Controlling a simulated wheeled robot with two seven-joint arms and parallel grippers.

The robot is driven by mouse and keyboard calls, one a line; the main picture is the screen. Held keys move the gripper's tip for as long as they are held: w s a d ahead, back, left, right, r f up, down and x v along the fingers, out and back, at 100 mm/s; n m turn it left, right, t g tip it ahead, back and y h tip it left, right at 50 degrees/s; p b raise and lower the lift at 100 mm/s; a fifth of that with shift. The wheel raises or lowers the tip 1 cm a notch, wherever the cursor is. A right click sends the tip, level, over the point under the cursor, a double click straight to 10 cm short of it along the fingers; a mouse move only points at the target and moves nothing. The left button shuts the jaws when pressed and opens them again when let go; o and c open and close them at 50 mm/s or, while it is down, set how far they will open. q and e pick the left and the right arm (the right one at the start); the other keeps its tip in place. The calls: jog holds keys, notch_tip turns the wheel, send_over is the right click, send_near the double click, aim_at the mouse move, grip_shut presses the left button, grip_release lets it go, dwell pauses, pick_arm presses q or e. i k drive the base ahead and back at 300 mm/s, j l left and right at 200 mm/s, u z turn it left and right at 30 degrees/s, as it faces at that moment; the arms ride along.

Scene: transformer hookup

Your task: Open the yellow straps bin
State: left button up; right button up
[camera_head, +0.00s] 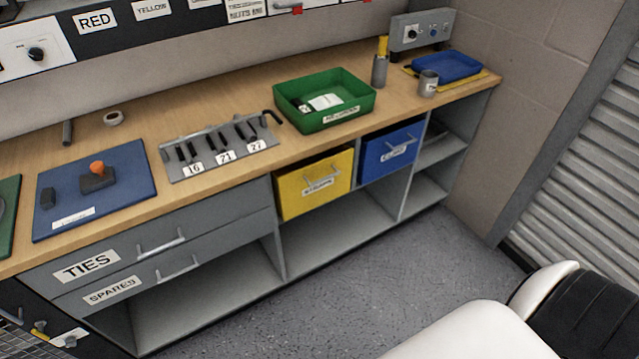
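The yellow straps bin (300,197) sits in an upper cubby under the workbench, between the grey drawers and a blue bin. It has a metal bar handle (323,179) and a white label on its front. Its front is about level with the shelf frame, and it looks pushed in. Neither of my grippers shows in the head view. A white and black part, which looks like my own body, fills the lower right corner.
The blue bin (390,152) is right beside it. Grey drawers labelled TIES (110,262) and SPARES (135,285) are at left. A green tray (345,119) stands on the wooden benchtop (225,92) above. The grey floor (400,265) in front is clear.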

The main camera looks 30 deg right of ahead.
aim_at(302, 186)
jog(key=z, duration=0.85)
